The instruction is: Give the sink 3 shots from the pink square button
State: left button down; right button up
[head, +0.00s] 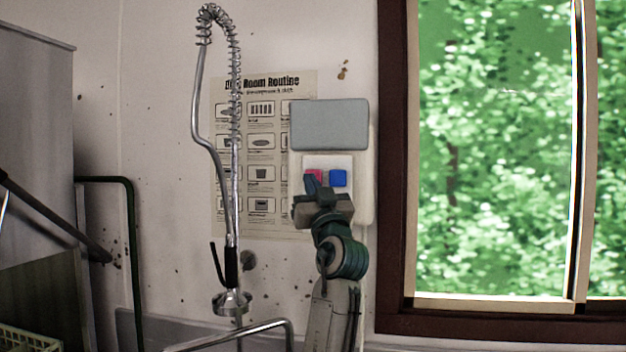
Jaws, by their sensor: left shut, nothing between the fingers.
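The pink square button (314,174) is on a white panel of a wall-mounted dispenser box (330,125). I cannot tell whether the tips touch the button. The sink is largely out of view; a curved metal pipe (262,327) and a hanging spray head (232,302) show at the bottom. My right gripper is not in view.
A coiled spray hose (236,100) on a tall metal pipe stands left of the dispenser, before a wall poster (262,85). A brown-framed window (392,150) is at the right. A grey cabinet (35,110) and a dark rail (105,180) are at the left.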

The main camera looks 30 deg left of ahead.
pick_arm(q)
jog(key=shift+w+a+b, duration=0.1)
jog(key=shift+w+b, duration=0.25)
jog(key=shift+b, duration=0.1)
jog(key=shift+w, duration=0.1)
jog(key=shift+w+a, duration=0.1)
jog(key=shift+w, duration=0.1)
dwell(0.4)
jog(key=shift+w+a+r+b, duration=0.1)
jog(key=shift+w+b, duration=0.4)
jog(key=shift+b, duration=0.05)
dwell(0.5)
jog(key=shift+s, duration=0.1)
jog(key=shift+s+d, duration=0.25)
jog(key=shift+s, duration=0.7)
jog(key=shift+f, duration=0.2)
